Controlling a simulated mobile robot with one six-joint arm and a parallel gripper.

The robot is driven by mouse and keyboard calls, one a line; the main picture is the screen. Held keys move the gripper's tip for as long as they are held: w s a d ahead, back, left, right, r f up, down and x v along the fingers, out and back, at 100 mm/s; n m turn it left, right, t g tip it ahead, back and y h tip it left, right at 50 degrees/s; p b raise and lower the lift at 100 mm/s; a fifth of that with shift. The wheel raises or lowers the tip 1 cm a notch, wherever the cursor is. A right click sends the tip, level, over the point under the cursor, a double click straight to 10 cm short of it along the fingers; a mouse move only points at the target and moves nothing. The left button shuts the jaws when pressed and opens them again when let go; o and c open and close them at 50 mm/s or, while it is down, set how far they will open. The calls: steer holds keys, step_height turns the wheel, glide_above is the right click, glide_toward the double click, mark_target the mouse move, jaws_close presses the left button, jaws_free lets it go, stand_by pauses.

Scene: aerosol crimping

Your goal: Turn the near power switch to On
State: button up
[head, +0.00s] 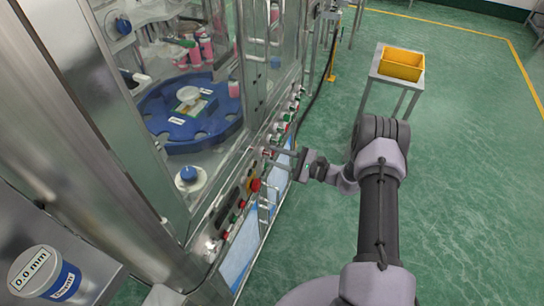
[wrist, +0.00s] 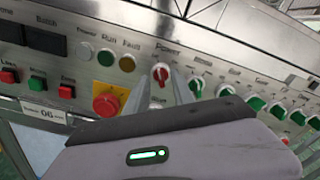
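The power switch (wrist: 160,74) is a red knob with a pale surround under the label "Power" on the sloping control panel. Its Off/On marks are too small to read. In the wrist view my gripper (wrist: 168,84) has its two fingers parted, one on each side of the red knob. I cannot tell whether they touch it. In the head view my gripper (head: 277,158) reaches left to the panel at the machine's front, and its fingertips partly hide the switch.
A red emergency stop button (wrist: 106,103) on a yellow plate sits left of the switch. A green knob (wrist: 196,86) is close on the right, with several more beyond. A metal handle (head: 266,203) stands out below the panel.

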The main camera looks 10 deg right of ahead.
steer(key=shift+w+a, duration=0.4)
steer(key=shift+a, duration=0.1)
jaws_close()
steer(key=shift+m, duration=0.4)
steer(key=m+b, duration=0.1)
steer(key=m, duration=0.3)
steer(key=shift+m+b, duration=0.3)
steer(key=shift+m, duration=0.1)
steer(key=m, duration=0.6)
steer(key=shift+m, duration=0.3)
